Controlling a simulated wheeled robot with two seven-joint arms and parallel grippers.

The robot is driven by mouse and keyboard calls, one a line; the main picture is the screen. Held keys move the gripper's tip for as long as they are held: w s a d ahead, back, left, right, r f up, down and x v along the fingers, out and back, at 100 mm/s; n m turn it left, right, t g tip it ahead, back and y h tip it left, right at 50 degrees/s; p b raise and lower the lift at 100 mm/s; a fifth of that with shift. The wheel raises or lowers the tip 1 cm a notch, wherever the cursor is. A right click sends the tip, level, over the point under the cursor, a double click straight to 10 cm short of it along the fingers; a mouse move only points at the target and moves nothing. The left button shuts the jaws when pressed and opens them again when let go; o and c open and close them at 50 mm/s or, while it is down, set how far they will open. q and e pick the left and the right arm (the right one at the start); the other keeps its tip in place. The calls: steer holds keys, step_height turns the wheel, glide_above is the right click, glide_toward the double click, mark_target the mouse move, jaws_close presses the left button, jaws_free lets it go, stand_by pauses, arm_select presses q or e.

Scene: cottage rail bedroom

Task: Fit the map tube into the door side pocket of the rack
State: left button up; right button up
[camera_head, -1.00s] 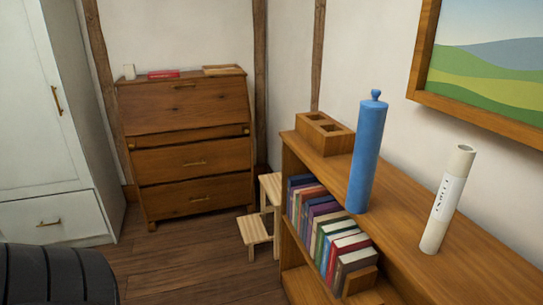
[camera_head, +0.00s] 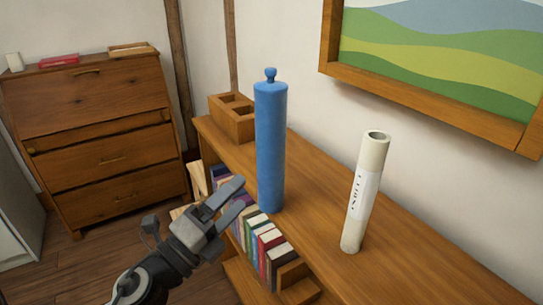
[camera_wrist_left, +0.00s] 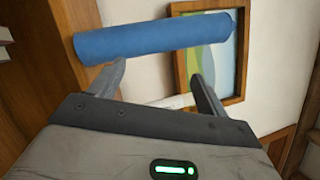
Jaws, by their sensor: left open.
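A blue tube (camera_head: 270,150) with a knobbed cap stands upright on the bookcase top. A pale tube (camera_head: 366,190) with a lettered label stands to its right, leaning slightly. I cannot read which one is the map tube. The wooden rack (camera_head: 232,128) with two open pockets sits behind the blue tube, at the far end of the top; no tube shows in it. My left gripper (camera_head: 239,193) is open and empty, just left of the blue tube. In the left wrist view the blue tube (camera_wrist_left: 155,36) crosses beyond the fingertips. My right gripper is not in view.
The bookcase top (camera_head: 310,190) is clear between the tubes and towards the front right. Books (camera_head: 262,245) fill the shelf below, near my left gripper. A framed picture (camera_head: 440,60) hangs on the wall behind. A wooden bureau (camera_head: 95,140) stands at the left.

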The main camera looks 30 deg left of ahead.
mark_target(260, 156)
arm_select(q)
step_height(260, 156, up, 4)
steer(key=s+a+m+g, duration=0.1)
steer(key=a+m+g, duration=0.2)
steer(key=m, duration=1.2)
steer(key=x, duration=0.3)
steer(key=b+x, duration=0.1)
steer(key=x, duration=0.6)
steer(key=shift+s+d+b, duration=0.15)
steer(key=shift+d+b, duration=0.1)
steer(key=shift+b, duration=0.1)
steer(key=shift+w+f, duration=0.1)
steer(key=shift+w, duration=0.15)
steer(key=p+x, duration=0.1)
steer(key=x, duration=0.3)
steer(key=shift+d, duration=0.15)
steer(key=shift+w+d, duration=0.15)
steer(key=shift+w, duration=0.45)
steer(key=c, duration=1.2)
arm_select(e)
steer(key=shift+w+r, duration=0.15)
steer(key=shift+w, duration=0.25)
